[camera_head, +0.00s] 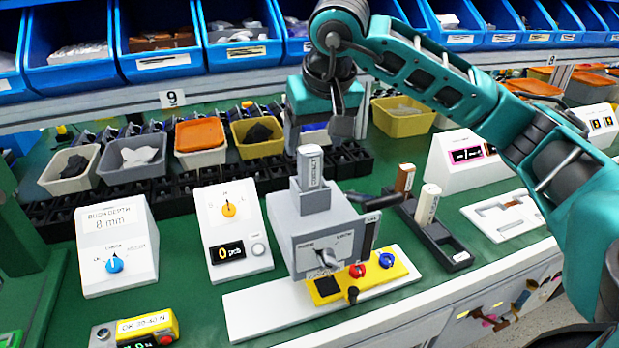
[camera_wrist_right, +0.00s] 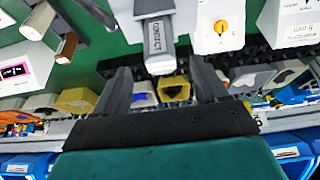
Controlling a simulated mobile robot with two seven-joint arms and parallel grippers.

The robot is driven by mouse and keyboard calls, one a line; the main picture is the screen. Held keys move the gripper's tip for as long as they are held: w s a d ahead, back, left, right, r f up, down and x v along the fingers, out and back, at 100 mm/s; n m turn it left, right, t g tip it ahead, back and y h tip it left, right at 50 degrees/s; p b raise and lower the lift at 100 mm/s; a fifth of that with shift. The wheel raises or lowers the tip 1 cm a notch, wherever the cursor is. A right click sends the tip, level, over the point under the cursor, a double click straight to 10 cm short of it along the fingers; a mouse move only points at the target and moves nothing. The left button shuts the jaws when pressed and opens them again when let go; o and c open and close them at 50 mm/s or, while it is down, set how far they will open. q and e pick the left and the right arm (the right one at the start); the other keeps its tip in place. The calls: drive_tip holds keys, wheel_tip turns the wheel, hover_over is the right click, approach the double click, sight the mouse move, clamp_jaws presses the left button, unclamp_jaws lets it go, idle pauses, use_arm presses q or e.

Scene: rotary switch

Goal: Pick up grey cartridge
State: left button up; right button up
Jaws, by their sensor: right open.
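The grey cartridge (camera_head: 310,167), with a dark-lettered label, stands upright in the top of a grey switch box (camera_head: 326,240). In the right wrist view the cartridge (camera_wrist_right: 159,42) points toward the space between the fingers. My right gripper (camera_head: 318,140) is open and empty, pointing down just above and behind the cartridge's top in the head view. In the right wrist view its two fingers (camera_wrist_right: 159,85) are spread on either side, near the cartridge's end, and I see no contact. My left gripper is not in view.
A dark holder (camera_head: 437,245) with a brown cartridge (camera_head: 404,178) and a cream cartridge (camera_head: 427,203) stands to the right. A white dial panel (camera_head: 232,230) stands to the left. Small bins, including a yellow one (camera_head: 257,138), line the back, below blue bins (camera_head: 157,40).

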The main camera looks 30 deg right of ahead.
sight(311, 150)
drive_tip(key=x, duration=0.7)
drive_tip(key=shift+w+r, duration=0.1)
drive_tip(key=shift+w, duration=0.05)
drive_tip(key=shift+r, duration=0.1)
drive_tip(key=c, duration=1.2)
